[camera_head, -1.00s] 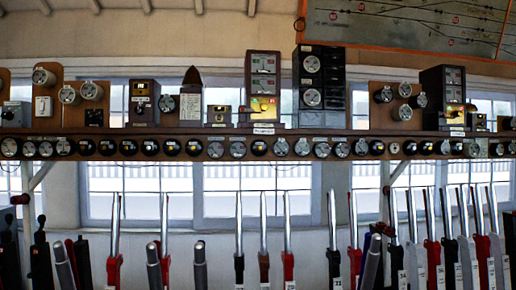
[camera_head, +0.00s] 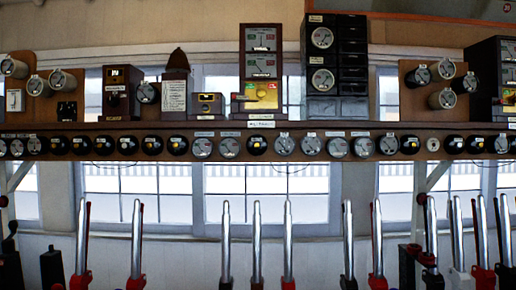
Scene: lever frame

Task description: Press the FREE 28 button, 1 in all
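No label reading FREE 28 is legible, so I cannot tell which part is that button. Block instruments stand on the wooden shelf (camera_head: 390,127). They include a tall brown instrument with a yellow lower panel (camera_head: 261,75), a black instrument cabinet with round dials (camera_head: 335,65), a small brown box (camera_head: 207,106) and a dark brown box (camera_head: 121,93). A row of round dials and black knobs with yellow centres (camera_head: 256,146) runs along the shelf's front. Neither of my grippers shows in the head view.
Upright levers with bright metal handles (camera_head: 287,238) stand in a row below the shelf, some with red lower parts. Windows (camera_head: 160,180) and a pale wall are behind them. Another dark instrument (camera_head: 490,80) stands at the right edge.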

